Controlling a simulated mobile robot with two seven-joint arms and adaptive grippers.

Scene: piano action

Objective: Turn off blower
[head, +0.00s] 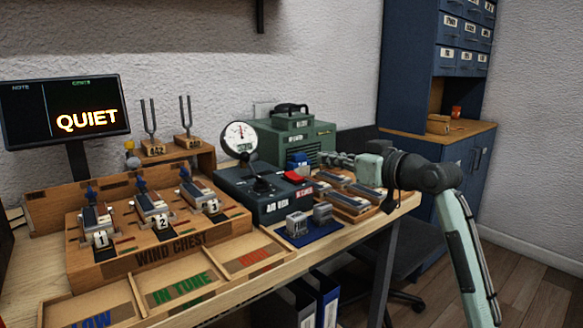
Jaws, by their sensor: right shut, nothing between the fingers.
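A green box-shaped machine with a black handle on top (296,135), which looks like the blower, stands at the back of the bench. In front of it is a dark air box (262,190) with a round gauge (240,138) and a red switch (293,177) on its right side. A small blue part (298,158) sits between the air box and the green machine. My right gripper (322,158) reaches in from the right, pointing left, with shut, empty fingers close to the blue part. I cannot tell whether they touch it. My left gripper is out of view.
A wind chest (165,250) with several numbered reed blocks fills the left of the bench. A screen (65,110) reads QUIET. Tuning forks (185,120) stand behind. A blue mat (310,237) holds small metal parts.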

